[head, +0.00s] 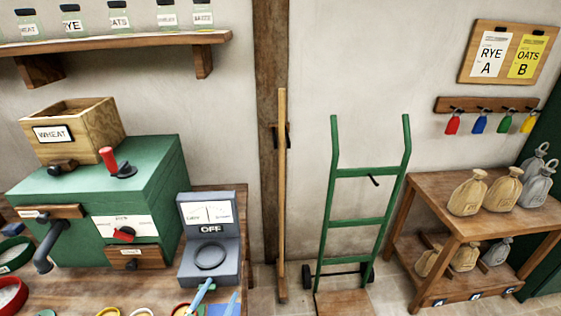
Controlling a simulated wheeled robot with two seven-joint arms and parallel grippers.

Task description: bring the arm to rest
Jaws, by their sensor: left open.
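The rest of my left arm is out of the picture. My right gripper is not in view.
A green mill (150,185) with a WHEAT hopper (98,125) stands left of the scale. Coloured rings and bowls lie along the bench front. A broom (281,200), a green hand truck (362,224) and a sack shelf (440,190) stand to the right.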

